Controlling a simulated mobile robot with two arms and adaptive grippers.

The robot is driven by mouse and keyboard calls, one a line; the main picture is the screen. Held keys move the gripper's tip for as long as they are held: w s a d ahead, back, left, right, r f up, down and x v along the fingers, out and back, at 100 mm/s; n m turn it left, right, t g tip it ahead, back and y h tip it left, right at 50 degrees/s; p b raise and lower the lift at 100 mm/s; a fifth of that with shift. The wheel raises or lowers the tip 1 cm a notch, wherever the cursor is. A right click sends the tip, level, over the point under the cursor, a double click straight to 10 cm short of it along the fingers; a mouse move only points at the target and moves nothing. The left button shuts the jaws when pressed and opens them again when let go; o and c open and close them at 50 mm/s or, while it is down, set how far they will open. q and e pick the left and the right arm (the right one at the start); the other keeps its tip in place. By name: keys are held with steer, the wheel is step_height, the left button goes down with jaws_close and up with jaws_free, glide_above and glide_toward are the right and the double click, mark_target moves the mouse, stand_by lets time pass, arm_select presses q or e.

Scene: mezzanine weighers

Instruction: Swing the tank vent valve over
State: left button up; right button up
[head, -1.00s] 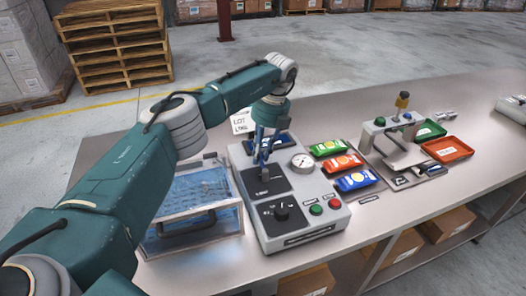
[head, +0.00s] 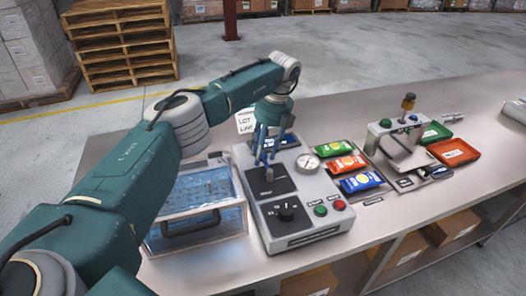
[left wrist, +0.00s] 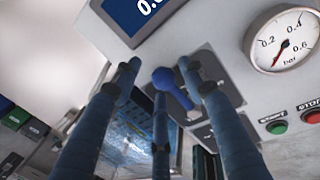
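The blue valve lever (left wrist: 175,90) shows in the left wrist view. It has a rounded end and stands on a dark plate of the grey control unit (head: 325,228). My left gripper (head: 265,160) points down over the unit's upper black panel in the head view. Its three blue fingers are spread, with the lever in the gap between them in the left wrist view (left wrist: 160,85). I cannot tell whether any finger touches it. In the head view the fingers largely hide the lever. My right gripper is out of view.
The unit carries a round gauge (head: 308,163), a black knob (head: 286,212), and green (head: 320,211) and red (head: 339,205) buttons. A clear-lidded water tank (head: 240,218) stands close on its left. Coloured packets (head: 362,182) and a small press (head: 400,150) stand to the right.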

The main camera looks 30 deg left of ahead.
arm_select(q)
step_height(320, 180, up, 12)
steer(key=w+d, duration=0.1)
steer(key=shift+w+d, duration=0.15)
steer(key=shift+d, duration=0.25)
stand_by(0.4)
